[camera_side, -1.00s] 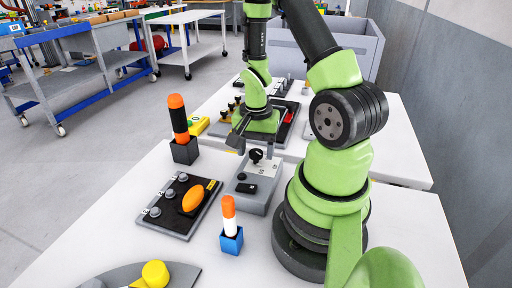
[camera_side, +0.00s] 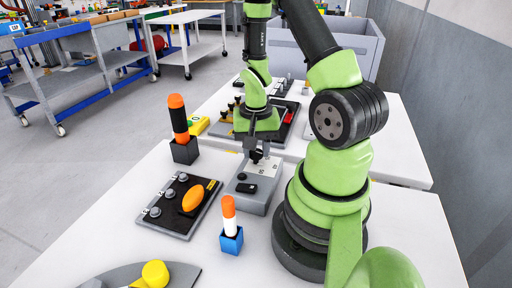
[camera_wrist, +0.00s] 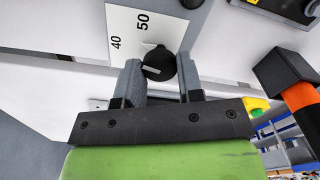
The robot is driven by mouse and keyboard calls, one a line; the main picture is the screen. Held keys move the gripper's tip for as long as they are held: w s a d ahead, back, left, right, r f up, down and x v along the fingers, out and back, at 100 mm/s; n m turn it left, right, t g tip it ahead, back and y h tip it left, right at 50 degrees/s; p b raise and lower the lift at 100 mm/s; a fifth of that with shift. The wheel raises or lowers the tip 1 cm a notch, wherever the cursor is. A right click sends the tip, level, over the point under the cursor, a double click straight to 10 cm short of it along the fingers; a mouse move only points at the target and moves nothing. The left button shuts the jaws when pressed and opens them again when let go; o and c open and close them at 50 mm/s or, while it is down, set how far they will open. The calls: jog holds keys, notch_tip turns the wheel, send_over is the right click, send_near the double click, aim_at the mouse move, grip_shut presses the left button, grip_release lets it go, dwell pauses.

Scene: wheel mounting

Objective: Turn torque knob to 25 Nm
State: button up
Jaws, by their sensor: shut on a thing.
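The torque knob (camera_wrist: 158,63) is black and round with a pale mark. It sits on a white dial plate (camera_wrist: 125,25) where the numbers 40 and 50 show in the wrist view. My gripper (camera_wrist: 160,84) has one finger on each side of the knob and is shut on it. In the side view my gripper (camera_side: 256,150) points down onto the top of the grey torque box (camera_side: 254,200), and the knob is mostly hidden by the fingers. I cannot read the knob's setting, and the 25 mark is not legible.
An orange-and-black tool (camera_side: 178,118) stands in a dark block to the left. A black panel (camera_side: 163,209) with an orange oval part lies left of the box. A white-and-orange piece stands in a blue holder (camera_side: 231,241) in front. White table shows between them.

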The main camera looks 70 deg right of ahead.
jog(key=n, duration=1.2)
jog(key=shift+n, duration=0.3)
dwell(0.4)
jog(key=o, duration=0.9)
jog(key=shift+r, duration=0.15)
notch_tip(320, 180, up, 10)
jog(key=shift+f, duration=0.15)
jog(key=s+a+r+m+t, duration=0.1)
jog(key=a+r+t, duration=0.1)
jog(key=a+r, duration=0.3)
jog(key=a+r+m+t+y, duration=0.1)
jog(key=a+r+t, duration=0.1)
jog(key=a+r, duration=0.2)
jog(key=s+a+r+m+t+y, duration=0.1)
jog(key=a+r+t, duration=0.2)
jog(key=a+r, duration=0.2)
jog(key=shift+s+a+r, duration=0.15)
jog(key=shift+a+r, duration=0.05)
jog(key=shift+a, duration=0.4)
jog(key=shift+s+a+r, duration=0.15)
jog(key=shift+a, duration=0.45)
